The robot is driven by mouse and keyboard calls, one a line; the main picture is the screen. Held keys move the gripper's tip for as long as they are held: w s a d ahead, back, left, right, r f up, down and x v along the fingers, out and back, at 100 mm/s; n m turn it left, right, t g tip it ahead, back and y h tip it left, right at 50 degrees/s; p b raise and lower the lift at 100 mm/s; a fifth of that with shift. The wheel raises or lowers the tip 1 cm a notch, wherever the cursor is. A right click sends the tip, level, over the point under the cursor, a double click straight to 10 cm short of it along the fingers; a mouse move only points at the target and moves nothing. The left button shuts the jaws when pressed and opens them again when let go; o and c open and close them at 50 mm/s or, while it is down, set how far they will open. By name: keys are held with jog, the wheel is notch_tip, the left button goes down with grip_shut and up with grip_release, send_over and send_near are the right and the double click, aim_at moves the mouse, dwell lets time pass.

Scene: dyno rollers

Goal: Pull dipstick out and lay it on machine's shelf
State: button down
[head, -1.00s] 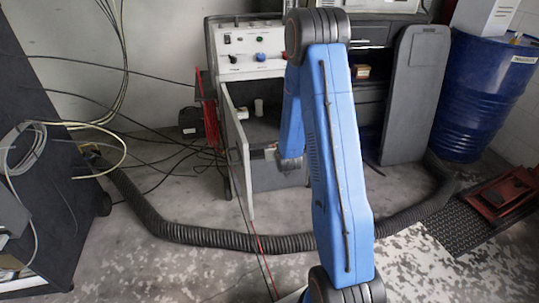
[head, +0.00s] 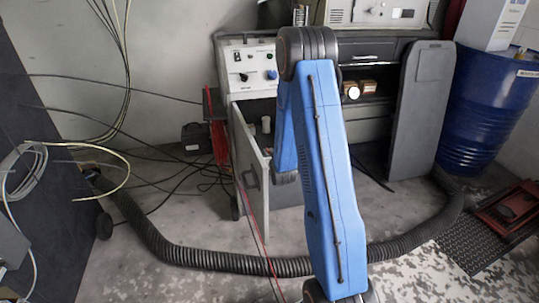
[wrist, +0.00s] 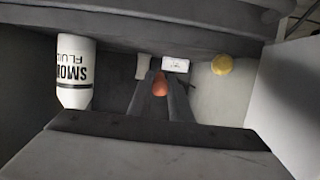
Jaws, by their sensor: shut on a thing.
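My gripper (wrist: 160,97) shows in the wrist view with its dark fingers closed around a small orange-red piece (wrist: 159,85), which looks like the dipstick's handle. Only that end shows between the fingers; the rest of the dipstick is hidden, so I cannot tell how far out it is. In the head view my blue arm hides the gripper and part of the machine. The grey machine (head: 250,55) stands at the back with its lower door (head: 250,168) open. A dark shelf recess (head: 380,84) with small items lies to the right of my arm.
In the wrist view, an upside-down-looking smoke fluid bottle (wrist: 75,75) stands left, a yellow round cap (wrist: 222,64) right, and a pale panel (wrist: 290,95) at far right. In the head view, a thick hose (head: 230,263) crosses the floor and a blue drum (head: 490,105) stands right.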

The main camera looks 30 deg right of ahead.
jog(key=shift+f+x, duration=0.1)
jog(key=shift+x, duration=1.1)
jog(key=shift+f+x, duration=0.15)
jog(key=shift+x, duration=1.05)
jog(key=shift+s+f, duration=0.1)
jog(key=shift+f, duration=0.9)
jog(key=c, duration=1.5)
grip_release()
jog(key=shift+c, duration=0.2)
